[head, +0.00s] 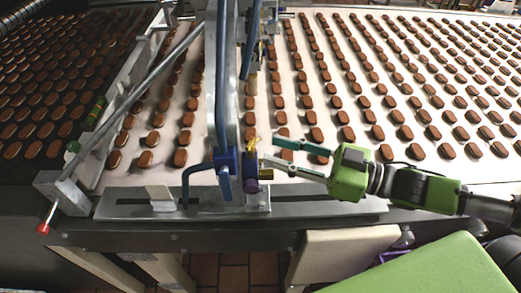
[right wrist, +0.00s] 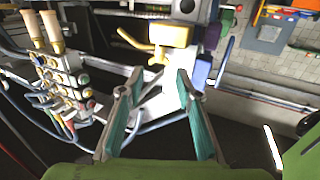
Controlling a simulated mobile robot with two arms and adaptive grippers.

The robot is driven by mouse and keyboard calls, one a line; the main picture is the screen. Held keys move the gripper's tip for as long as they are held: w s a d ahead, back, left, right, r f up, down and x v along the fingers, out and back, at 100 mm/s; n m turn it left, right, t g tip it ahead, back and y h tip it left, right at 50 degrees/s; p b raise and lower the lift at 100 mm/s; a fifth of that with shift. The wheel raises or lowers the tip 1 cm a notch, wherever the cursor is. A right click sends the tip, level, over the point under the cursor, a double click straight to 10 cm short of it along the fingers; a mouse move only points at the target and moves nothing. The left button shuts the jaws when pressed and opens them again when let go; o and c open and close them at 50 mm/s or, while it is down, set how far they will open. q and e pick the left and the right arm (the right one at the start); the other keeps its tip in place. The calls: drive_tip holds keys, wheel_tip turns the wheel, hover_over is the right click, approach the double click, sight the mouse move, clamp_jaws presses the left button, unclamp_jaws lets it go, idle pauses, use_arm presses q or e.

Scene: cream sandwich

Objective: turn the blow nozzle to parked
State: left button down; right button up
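A small yellow part (head: 252,144), which looks like the blow nozzle, sits on the blue and purple bracket at the near edge of the conveyor. In the right wrist view the yellow part (right wrist: 168,36) shows larger, with a thin yellow arm pointing left, and purple and blue parts to its right. My right gripper (head: 276,151) is open, with its teal-padded fingers pointing left and their tips just right of the bracket. In the right wrist view the open gripper (right wrist: 159,80) has the yellow part beyond its tips, with nothing between the fingers. My left gripper is out of view.
The conveyor (head: 272,120) carries rows of brown biscuits. The blue hose and grey post (head: 232,60) rise beside the bracket. A metal rail (head: 330,205) runs along the near edge. A red-tipped lever (head: 43,228) is at the left. A fitting panel (right wrist: 65,80) shows in the wrist view.

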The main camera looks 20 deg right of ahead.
sight(252, 144)
drive_tip(key=shift+b+x, duration=0.4)
drive_tip(key=shift+x, duration=1.95)
drive_tip(key=c, duration=0.8)
